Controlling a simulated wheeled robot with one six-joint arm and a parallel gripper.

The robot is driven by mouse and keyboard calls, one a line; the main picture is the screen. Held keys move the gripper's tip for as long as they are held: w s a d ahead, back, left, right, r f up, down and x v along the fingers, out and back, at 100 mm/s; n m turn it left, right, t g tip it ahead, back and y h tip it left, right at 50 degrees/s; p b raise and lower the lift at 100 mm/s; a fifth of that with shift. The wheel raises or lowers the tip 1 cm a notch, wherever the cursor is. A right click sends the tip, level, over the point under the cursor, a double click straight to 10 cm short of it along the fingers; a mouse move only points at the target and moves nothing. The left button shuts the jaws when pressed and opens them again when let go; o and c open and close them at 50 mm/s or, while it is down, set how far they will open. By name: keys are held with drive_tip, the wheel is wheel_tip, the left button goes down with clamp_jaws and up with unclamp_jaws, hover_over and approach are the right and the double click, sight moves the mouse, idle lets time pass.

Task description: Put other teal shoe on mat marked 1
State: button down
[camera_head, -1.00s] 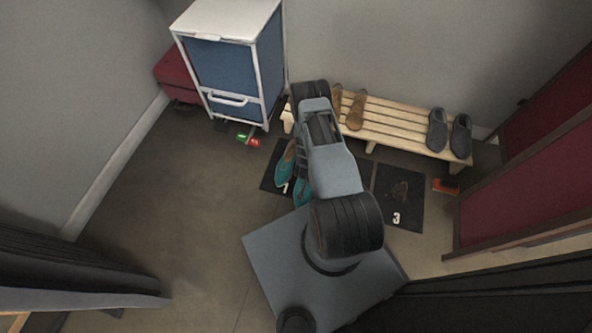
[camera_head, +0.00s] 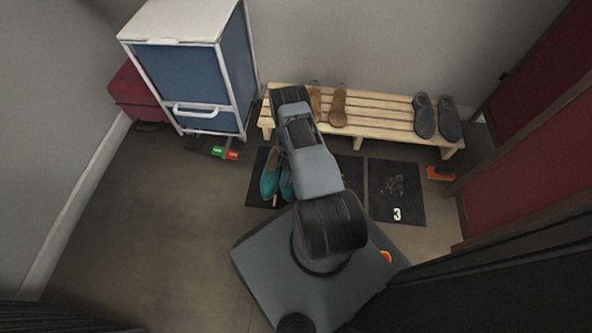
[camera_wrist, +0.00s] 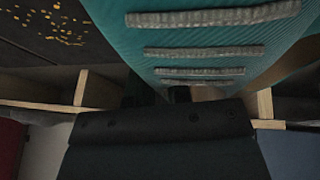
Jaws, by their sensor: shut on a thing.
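One teal shoe (camera_head: 269,178) rests on the dark mat marked 1 (camera_head: 256,195) in the head view. Part of a second teal shoe (camera_head: 287,187) shows close to its right, the rest hidden by my arm. My arm hides the gripper in the head view. Whether the held shoe touches the mat cannot be told.
A slatted bench (camera_head: 385,126) behind holds brown shoes (camera_head: 337,105) and dark grey shoes (camera_head: 425,116). The mat marked 3 (camera_head: 410,180) lies right, with small yellowish pieces on it. A blue-and-white cabinet (camera_head: 190,75) stands left. Open floor (camera_head: 150,220) lies at the left front.

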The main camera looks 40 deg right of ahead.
drive_tip(key=shift+w+d+f+b, duration=0.1)
drive_tip(key=shift+d+f+b, duration=0.05)
drive_tip(key=shift+f+b, duration=0.2)
drive_tip(key=f, duration=0.1)
drive_tip(key=f+b, duration=0.2)
drive_tip(key=shift+w+f, duration=0.15)
drive_tip(key=shift+w, duration=0.1)
drive_tip(key=shift+d, duration=0.1)
drive_tip(key=shift+f, duration=0.1)
drive_tip(key=c, duration=1.1)
unclamp_jaws()
